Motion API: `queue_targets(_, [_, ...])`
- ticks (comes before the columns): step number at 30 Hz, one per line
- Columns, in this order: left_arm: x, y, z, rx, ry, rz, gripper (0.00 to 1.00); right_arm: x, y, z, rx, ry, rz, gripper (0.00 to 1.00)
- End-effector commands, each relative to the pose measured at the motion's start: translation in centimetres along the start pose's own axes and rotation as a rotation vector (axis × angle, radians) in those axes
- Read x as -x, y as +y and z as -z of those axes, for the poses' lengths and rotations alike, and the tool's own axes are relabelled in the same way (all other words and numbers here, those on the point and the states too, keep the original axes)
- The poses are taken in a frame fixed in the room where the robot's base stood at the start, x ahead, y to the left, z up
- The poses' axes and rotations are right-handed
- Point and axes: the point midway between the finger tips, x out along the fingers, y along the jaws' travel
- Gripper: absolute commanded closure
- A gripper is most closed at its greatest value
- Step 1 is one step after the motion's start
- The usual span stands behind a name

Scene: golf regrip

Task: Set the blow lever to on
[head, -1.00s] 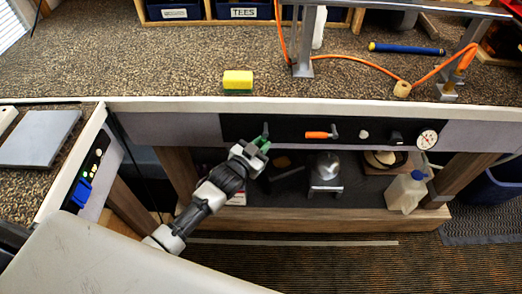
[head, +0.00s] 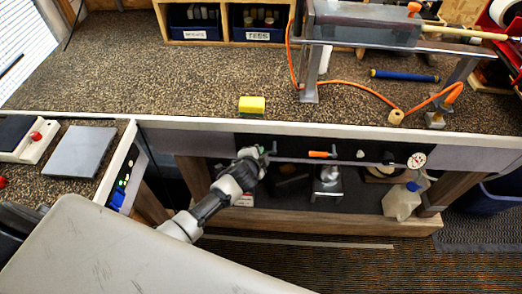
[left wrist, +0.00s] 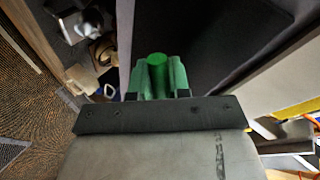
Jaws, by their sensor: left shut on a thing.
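A dark control panel (head: 295,145) runs along the front edge of the bench. My left gripper (head: 260,151) is at its left end. In the left wrist view the gripper (left wrist: 158,78) is shut on a green lever handle (left wrist: 157,60), whose round end shows between the green fingers. The gripper hides most of this lever in the head view. A second lever with an orange handle (head: 319,154) lies about level, to its right. No label is readable, so I cannot tell which lever is blow. My right gripper is not in view.
Right of the levers are a pale knob (head: 360,154) and a round gauge (head: 416,160). A yellow sponge (head: 252,105) lies on the bench above the panel. A shelf below holds a white jug (head: 402,202). A side bench (head: 60,185) stands at left.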

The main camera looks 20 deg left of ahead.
Motion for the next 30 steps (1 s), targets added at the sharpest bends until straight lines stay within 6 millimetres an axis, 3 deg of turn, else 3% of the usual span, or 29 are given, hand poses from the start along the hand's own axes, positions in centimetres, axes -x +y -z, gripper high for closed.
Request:
queue_targets(3, [0.5, -0.8, 0.3, -0.084, -0.056, 0.000, 1.00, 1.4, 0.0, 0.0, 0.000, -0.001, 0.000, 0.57])
queue_targets(12, [1.0, -1.5, 0.4, -0.253, -0.170, 0.000, 1.00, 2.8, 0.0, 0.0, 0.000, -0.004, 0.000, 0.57])
queue_targets(30, [1.2, -1.8, 0.5, -0.351, -0.235, 0.001, 1.00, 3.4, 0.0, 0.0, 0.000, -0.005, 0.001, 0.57])
